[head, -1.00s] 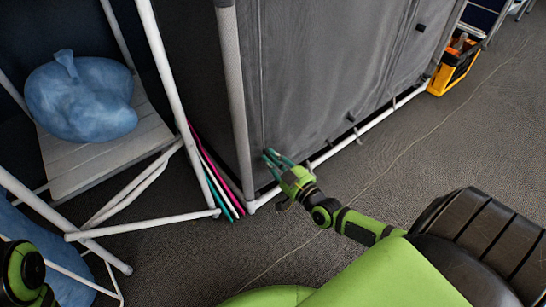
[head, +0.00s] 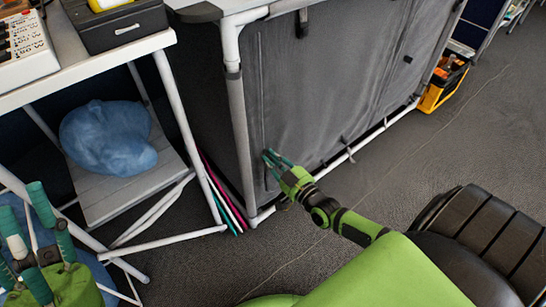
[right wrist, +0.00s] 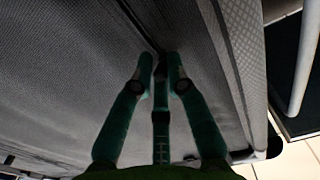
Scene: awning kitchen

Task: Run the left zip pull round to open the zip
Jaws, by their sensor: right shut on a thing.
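A grey fabric cabinet front (head: 335,90) hangs in a white tube frame. Its left zip line (head: 262,95) runs down the left side as a thin dark seam. My right gripper (head: 271,157) is low on that seam, its teal fingers shut on the zip pull. The pull itself is hidden between the fingertips. In the right wrist view the fingertips (right wrist: 160,62) meet at the dark seam, against the fabric. I cannot tell whether the seam is parted. My left gripper (head: 35,235) is at the lower left, its fingers spread and empty, away from the cabinet.
A white-framed stand (head: 100,185) with a blue bag (head: 108,138) on its shelf is left of the cabinet. A dark box (head: 115,25) stands on its top. A yellow-orange tool crate (head: 440,88) is at the far right. The carpet (head: 400,150) in front is clear.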

